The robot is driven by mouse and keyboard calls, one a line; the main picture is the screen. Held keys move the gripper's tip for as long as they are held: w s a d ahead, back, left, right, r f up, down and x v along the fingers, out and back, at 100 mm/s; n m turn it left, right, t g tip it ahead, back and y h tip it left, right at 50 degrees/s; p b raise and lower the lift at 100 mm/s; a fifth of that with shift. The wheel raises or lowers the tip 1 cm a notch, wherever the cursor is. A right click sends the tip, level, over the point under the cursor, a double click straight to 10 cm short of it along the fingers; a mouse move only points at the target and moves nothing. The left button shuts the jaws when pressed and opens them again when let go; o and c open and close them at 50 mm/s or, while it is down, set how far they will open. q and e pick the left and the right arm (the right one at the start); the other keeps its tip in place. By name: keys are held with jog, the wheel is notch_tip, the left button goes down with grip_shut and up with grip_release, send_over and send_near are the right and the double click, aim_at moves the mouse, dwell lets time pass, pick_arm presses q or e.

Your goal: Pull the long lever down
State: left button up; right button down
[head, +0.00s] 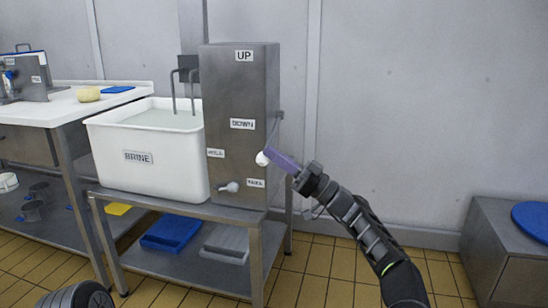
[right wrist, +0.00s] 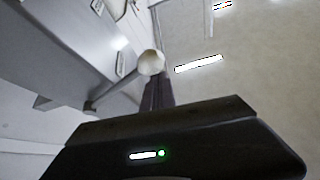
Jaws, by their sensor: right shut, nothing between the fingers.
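The long lever runs along the right side of the steel cabinet (head: 243,90); its white ball knob (head: 262,158) hangs low, below the DOWN sign (head: 242,124). The knob (right wrist: 151,62) and its rod also show in the right wrist view. My right gripper (head: 277,157) is shut and empty, its fingertips right by the knob. In the right wrist view the dark fingers (right wrist: 157,92) end just under the knob; I cannot tell whether they touch it.
A shorter lever with a pale knob (head: 231,187) is on the cabinet front. A white BRINE tub (head: 140,158) stands left of the cabinet on a steel stand (head: 180,209). A low grey cabinet (head: 488,245) is at the right. The floor between is clear.

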jog(key=s+d+f+p, duration=0.1)
jog(key=d, duration=0.8)
jog(key=shift+s, duration=0.4)
jog(key=shift+d+f, duration=0.1)
